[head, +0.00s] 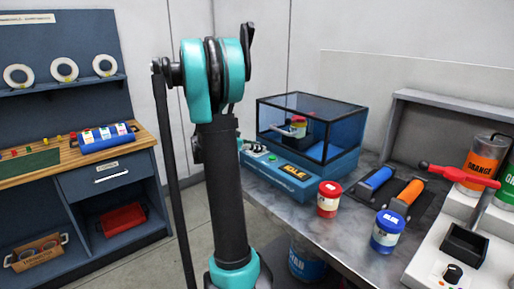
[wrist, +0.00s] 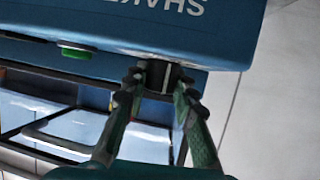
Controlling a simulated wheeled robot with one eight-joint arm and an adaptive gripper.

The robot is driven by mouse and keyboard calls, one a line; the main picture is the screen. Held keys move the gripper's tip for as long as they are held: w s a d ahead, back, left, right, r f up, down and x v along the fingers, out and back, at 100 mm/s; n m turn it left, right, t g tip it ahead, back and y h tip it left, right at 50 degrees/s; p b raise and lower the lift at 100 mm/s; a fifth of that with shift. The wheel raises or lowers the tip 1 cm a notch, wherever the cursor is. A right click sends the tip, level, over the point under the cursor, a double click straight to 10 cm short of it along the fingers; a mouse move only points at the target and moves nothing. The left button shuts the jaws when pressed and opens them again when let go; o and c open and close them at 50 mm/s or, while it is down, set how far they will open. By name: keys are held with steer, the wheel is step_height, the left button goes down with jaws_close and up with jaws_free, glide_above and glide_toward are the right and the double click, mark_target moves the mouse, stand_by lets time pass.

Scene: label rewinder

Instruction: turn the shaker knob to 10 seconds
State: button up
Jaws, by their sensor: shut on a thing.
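The shaker (head: 341,170) is a blue machine with a clear-walled box on top and a display reading IDLE (head: 295,172). In the wrist view its blue front (wrist: 200,42) shows part of a white label, "SHAK", upside down. The black shaker knob (wrist: 158,77) has a pale pointer line and sits on that front. My gripper (wrist: 161,82) is shut on the knob, one finger on each side. A green button (wrist: 75,52) is left of the knob in the wrist view. No dial marks are readable, so the setting cannot be told.
A red-lidded jar (head: 328,199) and a blue-lidded jar (head: 386,231) stand right of the shaker. Blue and orange rollers (head: 376,178) lie behind them. A red-handled press (head: 455,176) is at right. A workbench (head: 108,176) stands at left.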

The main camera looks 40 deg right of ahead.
jaws_close()
steer(key=shift+n+t, duration=0.3)
steer(key=shift+t, duration=0.1)
steer(key=n+t, duration=0.3)
steer(key=shift+s+t, duration=0.15)
steer(key=shift+t, duration=0.15)
steer(key=shift+n+t+y, duration=1.1)
steer(key=shift+n+t, duration=0.9)
steer(key=shift+t, duration=0.1)
steer(key=o, duration=0.9)
jaws_free()
